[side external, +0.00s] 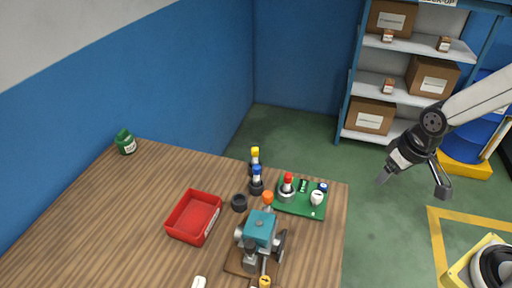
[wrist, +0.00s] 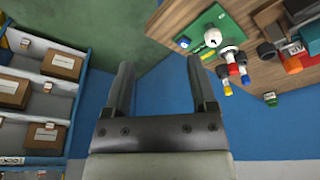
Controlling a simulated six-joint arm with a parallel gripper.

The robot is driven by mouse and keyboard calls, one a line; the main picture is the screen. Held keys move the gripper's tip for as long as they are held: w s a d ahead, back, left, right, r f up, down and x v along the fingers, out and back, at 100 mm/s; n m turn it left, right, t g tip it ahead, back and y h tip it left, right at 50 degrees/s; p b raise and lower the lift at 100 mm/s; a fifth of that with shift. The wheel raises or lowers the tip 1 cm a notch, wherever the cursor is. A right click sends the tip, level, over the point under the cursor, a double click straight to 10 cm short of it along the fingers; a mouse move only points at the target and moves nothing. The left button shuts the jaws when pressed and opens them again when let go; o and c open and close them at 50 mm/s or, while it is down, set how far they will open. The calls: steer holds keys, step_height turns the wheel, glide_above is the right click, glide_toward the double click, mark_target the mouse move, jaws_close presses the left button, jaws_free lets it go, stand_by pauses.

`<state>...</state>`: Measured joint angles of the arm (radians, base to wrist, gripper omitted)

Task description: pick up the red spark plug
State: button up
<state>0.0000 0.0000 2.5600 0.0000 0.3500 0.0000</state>
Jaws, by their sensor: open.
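The red-topped spark plug (side external: 288,180) stands upright at the left edge of a green mat (side external: 290,208) on the wooden table, with a grey base around its lower part. In the wrist view a small red top (wrist: 228,54) shows beside the green mat (wrist: 205,22), partly crowded by neighbours. My gripper (side external: 412,182) is open and empty, out over the floor beyond the table's right edge and well apart from the plug. In the wrist view its two fingers (wrist: 160,75) are spread wide with nothing between them.
A blue-topped plug (side external: 256,173) and a yellow-topped plug (side external: 255,155) stand just left of the red one. A teal engine (side external: 260,229) with an orange knob is in front. A red tray (side external: 194,217) lies left. A white item (side external: 316,198) sits on the mat. Shelving (side external: 400,85) stands behind.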

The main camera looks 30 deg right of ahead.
steer(key=m+g, duration=0.3)
steer(key=m, duration=1.5)
glide_above(288, 175)
steer(key=shift+f, duration=1.5)
steer(key=shift+f, duration=0.1)
steer(key=shift+f, duration=1.25)
steer(key=shift+f, duration=2.6)
